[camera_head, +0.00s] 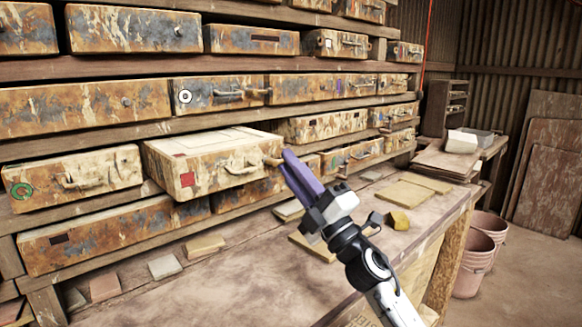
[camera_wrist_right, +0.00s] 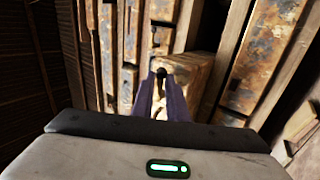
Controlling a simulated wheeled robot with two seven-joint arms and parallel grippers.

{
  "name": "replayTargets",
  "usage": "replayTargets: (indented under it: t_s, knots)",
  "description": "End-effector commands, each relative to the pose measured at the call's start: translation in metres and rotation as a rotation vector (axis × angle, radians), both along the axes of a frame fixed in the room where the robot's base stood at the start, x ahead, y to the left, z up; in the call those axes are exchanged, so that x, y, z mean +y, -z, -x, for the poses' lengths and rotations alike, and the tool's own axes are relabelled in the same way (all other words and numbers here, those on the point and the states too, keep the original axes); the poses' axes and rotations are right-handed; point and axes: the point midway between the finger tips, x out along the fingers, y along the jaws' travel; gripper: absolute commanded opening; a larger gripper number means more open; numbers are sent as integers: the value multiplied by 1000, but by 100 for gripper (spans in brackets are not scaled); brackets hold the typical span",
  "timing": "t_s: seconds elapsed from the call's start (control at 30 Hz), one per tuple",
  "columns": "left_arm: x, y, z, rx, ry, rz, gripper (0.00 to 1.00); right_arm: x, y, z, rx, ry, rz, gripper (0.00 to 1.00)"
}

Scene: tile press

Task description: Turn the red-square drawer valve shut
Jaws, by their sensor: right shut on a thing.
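The red-square drawer (camera_head: 215,165) is a rust-stained, cream-coloured drawer with a red square (camera_head: 187,179) on its front left. A small brownish valve piece (camera_head: 272,161) shows at the drawer's right front. My right gripper (camera_head: 288,158), with purple fingers, is shut on this piece. In the right wrist view a small dark part (camera_wrist_right: 161,72) sits between the fingertips, against the drawer (camera_wrist_right: 190,75). The fingers hide most of the valve. My left gripper is not in view.
The workbench (camera_head: 240,270) below holds flat tiles (camera_head: 165,266) and a yellow lump (camera_head: 398,220). Pink buckets (camera_head: 474,262) stand on the floor at right.

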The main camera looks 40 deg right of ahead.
Motion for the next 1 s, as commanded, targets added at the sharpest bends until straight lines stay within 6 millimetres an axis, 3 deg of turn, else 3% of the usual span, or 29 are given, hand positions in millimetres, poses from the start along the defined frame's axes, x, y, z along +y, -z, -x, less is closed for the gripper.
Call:
replayTargets:
  t_s: [0.1,0.13,0.2,0.57,1.0]
  knots:
    - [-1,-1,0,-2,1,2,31,0,1,0,2,0,-1,0]
    - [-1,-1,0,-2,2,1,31,0,1,0,2,0,-1,17]
    - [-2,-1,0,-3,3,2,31,0,1,0,2,0,-1,26]
    - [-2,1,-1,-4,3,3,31,0,6,4,2,-1,-1,26]
    - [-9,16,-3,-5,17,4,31,-5,51,69,4,1,-2,26]
